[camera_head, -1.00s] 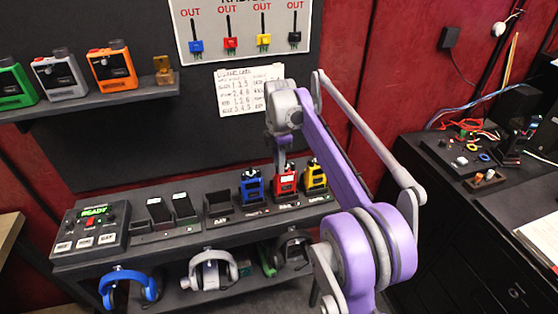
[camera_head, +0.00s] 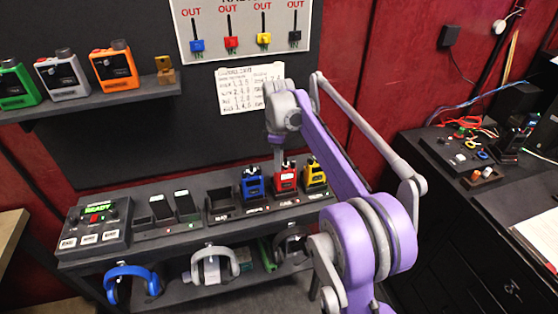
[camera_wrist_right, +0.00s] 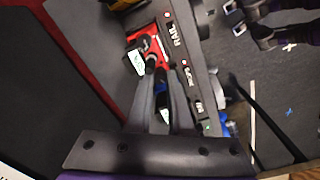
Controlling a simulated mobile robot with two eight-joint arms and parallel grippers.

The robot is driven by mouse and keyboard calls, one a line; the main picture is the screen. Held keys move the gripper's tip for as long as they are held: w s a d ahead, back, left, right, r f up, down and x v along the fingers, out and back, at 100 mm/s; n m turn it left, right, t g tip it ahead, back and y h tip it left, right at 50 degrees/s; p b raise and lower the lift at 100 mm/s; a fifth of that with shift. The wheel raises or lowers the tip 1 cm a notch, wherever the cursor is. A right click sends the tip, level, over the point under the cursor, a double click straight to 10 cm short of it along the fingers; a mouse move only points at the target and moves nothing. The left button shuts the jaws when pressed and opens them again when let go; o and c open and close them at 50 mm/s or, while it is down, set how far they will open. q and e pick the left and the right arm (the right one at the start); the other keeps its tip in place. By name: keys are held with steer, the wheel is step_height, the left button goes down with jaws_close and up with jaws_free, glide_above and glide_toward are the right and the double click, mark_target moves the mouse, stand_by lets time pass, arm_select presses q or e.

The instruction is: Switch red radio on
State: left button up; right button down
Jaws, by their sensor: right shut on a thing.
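The red radio (camera_head: 286,182) stands upright in its slot on the long dark shelf, between the blue radio (camera_head: 252,187) and the yellow radio (camera_head: 314,177). My right gripper (camera_head: 280,163) comes down from above and is shut at the top of the red radio. In the right wrist view the fingers (camera_wrist_right: 156,68) close on a dark part at the red radio's top, and its red body (camera_wrist_right: 147,38) shows beyond them. The fingers hide the exact grip and much of the radio's top. My left gripper is not in view.
A console reading READY (camera_head: 98,210) sits at the shelf's left end. Headphones (camera_head: 133,283) hang below. Green, grey and orange radios (camera_head: 114,69) stand on an upper shelf. A board with coloured sliders (camera_head: 245,28) is above. A cluttered desk (camera_head: 480,215) is at right.

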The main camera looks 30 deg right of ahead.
stand_by(0.4)
steer(key=c, duration=0.8)
jaws_free()
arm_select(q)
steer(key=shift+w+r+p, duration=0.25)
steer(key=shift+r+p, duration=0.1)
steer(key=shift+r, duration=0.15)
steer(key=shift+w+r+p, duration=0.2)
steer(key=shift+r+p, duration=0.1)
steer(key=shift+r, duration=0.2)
arm_select(e)
step_height(320, 180, up, 11)
steer(key=shift+s+a+f, duration=0.1)
